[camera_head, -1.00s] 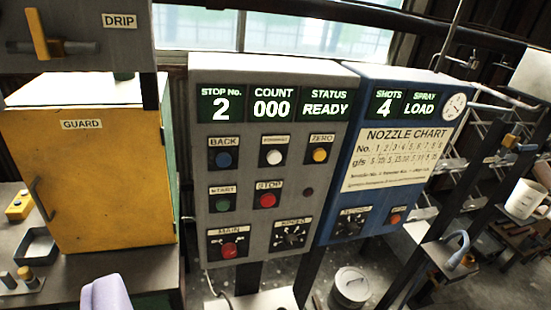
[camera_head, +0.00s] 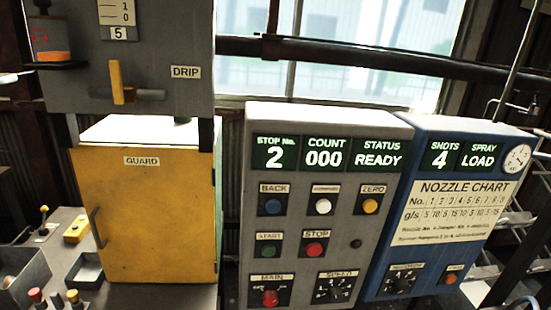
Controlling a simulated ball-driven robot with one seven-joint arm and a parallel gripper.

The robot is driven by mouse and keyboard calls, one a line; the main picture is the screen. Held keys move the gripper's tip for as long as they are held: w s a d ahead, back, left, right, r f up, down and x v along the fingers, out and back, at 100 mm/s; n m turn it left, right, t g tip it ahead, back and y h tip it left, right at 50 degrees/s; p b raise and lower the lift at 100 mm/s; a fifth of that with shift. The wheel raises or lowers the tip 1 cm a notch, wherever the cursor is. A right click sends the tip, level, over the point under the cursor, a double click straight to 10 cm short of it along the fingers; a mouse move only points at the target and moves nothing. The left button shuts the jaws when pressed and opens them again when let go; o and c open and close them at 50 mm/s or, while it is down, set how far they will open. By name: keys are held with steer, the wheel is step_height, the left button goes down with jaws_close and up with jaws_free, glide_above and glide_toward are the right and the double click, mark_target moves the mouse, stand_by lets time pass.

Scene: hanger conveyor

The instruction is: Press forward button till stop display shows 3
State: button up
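The grey control panel (camera_head: 343,180) stands in the middle right. Its stop display (camera_head: 276,154) reads 2, under the label STOP No. The count display (camera_head: 325,154) reads 000 and the status display (camera_head: 376,154) reads READY. The white button (camera_head: 323,206) sits between the blue BACK button (camera_head: 272,206) and the yellow ZERO button (camera_head: 370,206). The small label above the white button is too blurred to read surely. Below are a green START button (camera_head: 268,250) and a red STOP button (camera_head: 314,249). My gripper is not in view.
A blue panel (camera_head: 440,256) with displays 4 and LOAD adjoins on the right. A yellow GUARD cabinet (camera_head: 150,215) stands left, under a grey DRIP box (camera_head: 150,60) with a yellow lever (camera_head: 117,82). No obstacle shows before the white button.

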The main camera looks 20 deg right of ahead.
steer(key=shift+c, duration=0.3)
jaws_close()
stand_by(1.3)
